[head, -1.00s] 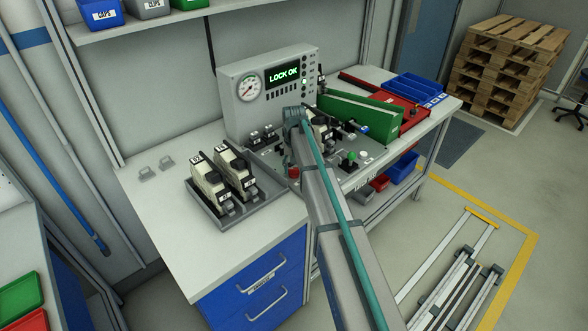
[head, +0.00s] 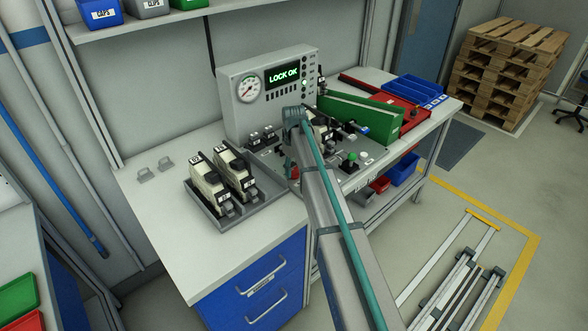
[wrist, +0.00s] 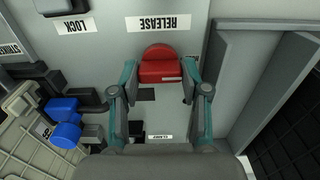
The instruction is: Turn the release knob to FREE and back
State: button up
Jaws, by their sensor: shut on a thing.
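The red release knob (wrist: 161,66) shows in the wrist view below an upside-down RELEASE label (wrist: 158,23) on the grey panel. My gripper (wrist: 160,78) has its two fingers on either side of the knob and is shut on it. The lower part of the knob shows a small pale mark that I cannot read. A LOCK label (wrist: 75,26) is to the left of RELEASE. There my own arm hides most of the gripper and the knob.
A tray (head: 232,212) with two cream and black units stands left of the panel. A round gauge (head: 249,90) is beside the display. A green bin (head: 350,118) and a red tray (head: 402,117) lie to the right. Blue parts (wrist: 66,125) are left of my gripper.

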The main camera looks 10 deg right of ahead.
aim_at(294, 169)
dwell(0.4)
jog(key=o, duration=1.1)
jog(key=shift+o, duration=0.2)
jog(key=shift+r, duration=0.15)
notch_tip(294, 169, up, 12)
